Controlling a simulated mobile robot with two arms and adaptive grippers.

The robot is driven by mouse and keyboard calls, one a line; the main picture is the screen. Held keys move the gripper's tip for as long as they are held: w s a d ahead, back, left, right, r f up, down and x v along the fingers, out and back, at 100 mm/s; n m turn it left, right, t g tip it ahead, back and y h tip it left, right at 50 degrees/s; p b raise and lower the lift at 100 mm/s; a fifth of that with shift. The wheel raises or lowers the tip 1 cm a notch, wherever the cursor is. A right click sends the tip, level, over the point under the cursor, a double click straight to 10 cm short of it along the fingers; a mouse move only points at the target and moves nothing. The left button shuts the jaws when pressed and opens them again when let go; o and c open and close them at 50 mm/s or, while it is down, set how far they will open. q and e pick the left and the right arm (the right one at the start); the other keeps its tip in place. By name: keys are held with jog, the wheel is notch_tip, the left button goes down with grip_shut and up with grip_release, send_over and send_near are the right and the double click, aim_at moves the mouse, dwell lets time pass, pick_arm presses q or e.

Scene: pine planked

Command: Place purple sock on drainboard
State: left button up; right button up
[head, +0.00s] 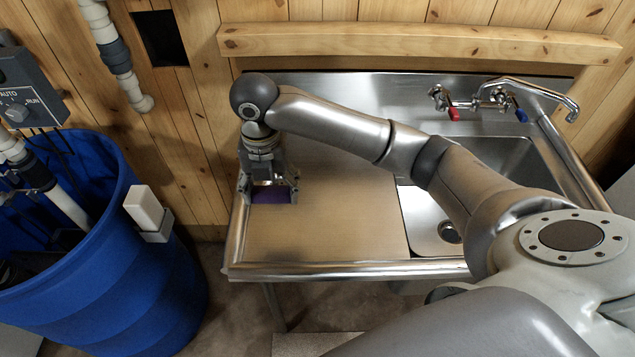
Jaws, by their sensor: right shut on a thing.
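My right gripper (273,187) reaches over the left end of the steel sink unit. It is shut on the purple sock (271,196), of which a small dark purple part shows between the fingers. The drainboard (340,220) is the flat metal area left of the basin. The sock is at the drainboard's left side, low over it; I cannot tell whether it touches the surface. The rest of the sock is hidden by the gripper. My left gripper is not in view.
The sink basin (495,165) lies right of the drainboard, with a faucet (500,98) behind it. A raised rim (330,270) runs along the front. A blue barrel (120,290) stands on the left. The drainboard's middle is clear.

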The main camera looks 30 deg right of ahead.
jog(key=w+d+f+p, duration=0.2)
jog(key=d+f, duration=0.1)
jog(key=d, duration=0.4)
jog(key=p, duration=0.1)
send_over(313, 198)
jog(key=a, duration=0.1)
notch_tip(313, 198, down, 5)
jog(key=shift+s+a+r, duration=0.1)
jog(key=shift+s+r, duration=0.05)
jog(key=shift+f, duration=0.2)
jog(key=f, duration=0.2)
jog(key=d+f+p, duration=0.1)
jog(key=f, duration=0.1)
jog(key=shift+f, duration=0.1)
jog(key=shift+f, duration=0.15)
jog(key=o, duration=1)
